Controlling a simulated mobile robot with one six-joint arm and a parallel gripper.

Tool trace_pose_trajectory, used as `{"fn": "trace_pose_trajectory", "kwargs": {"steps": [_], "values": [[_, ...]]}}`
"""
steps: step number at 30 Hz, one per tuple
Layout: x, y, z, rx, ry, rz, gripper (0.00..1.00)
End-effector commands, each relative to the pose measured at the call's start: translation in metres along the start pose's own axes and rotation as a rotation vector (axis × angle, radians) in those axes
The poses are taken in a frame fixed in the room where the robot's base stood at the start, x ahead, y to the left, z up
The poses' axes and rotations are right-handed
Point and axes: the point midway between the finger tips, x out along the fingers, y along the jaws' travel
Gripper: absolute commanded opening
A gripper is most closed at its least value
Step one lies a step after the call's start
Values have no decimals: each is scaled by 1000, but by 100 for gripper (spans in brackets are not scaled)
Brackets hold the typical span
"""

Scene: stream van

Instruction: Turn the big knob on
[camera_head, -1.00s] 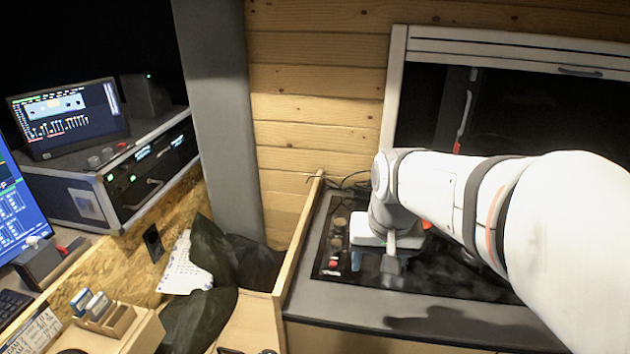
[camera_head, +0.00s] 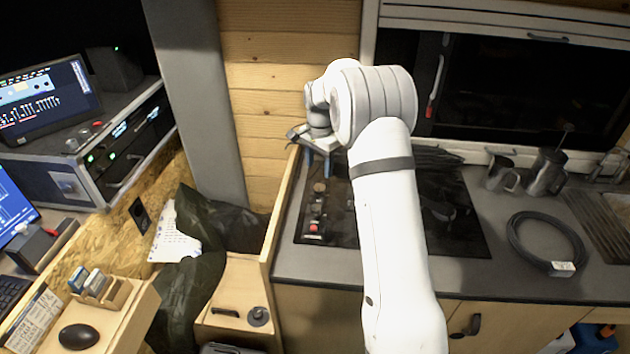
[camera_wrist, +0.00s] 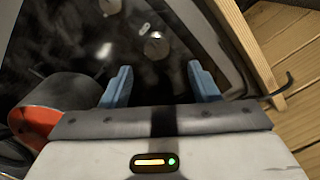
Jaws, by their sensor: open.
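The black panel (camera_head: 340,235) on the counter carries a column of round knobs at its left side. The upper knob (camera_head: 319,187) and one below it (camera_head: 316,208) show in the head view, with a red button (camera_head: 314,228) nearer the front. In the wrist view, a larger silver knob (camera_wrist: 157,45) lies ahead between the finger lines, with another knob (camera_wrist: 110,6) at the top edge. I cannot tell which way its marker points. My gripper (camera_wrist: 160,85) is open and empty, its blue fingers apart. In the head view, my gripper (camera_head: 318,163) hangs just behind the upper knob.
A wooden partition (camera_head: 283,205) stands close to the panel's left. A coiled black cable (camera_head: 545,243) and metal jugs (camera_head: 500,172) are on the right of the counter. A dark cloth (camera_head: 225,222) lies left of the partition.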

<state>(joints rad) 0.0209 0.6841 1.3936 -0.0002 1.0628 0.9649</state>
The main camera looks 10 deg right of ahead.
Motion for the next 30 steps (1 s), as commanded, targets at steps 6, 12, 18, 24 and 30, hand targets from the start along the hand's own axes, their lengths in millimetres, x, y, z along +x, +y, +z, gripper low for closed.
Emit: {"fn": "trace_pose_trajectory", "kwargs": {"steps": [6, 12, 18, 24, 30], "values": [[32, 1, 0, 1, -3, 5, 55], [60, 1, 0, 1, -2, 3, 55], [73, 1, 0, 1, -1, 1, 55], [74, 1, -1, 1, -1, 1, 55], [74, 2, -1, 2, -1, 1, 42]]}}
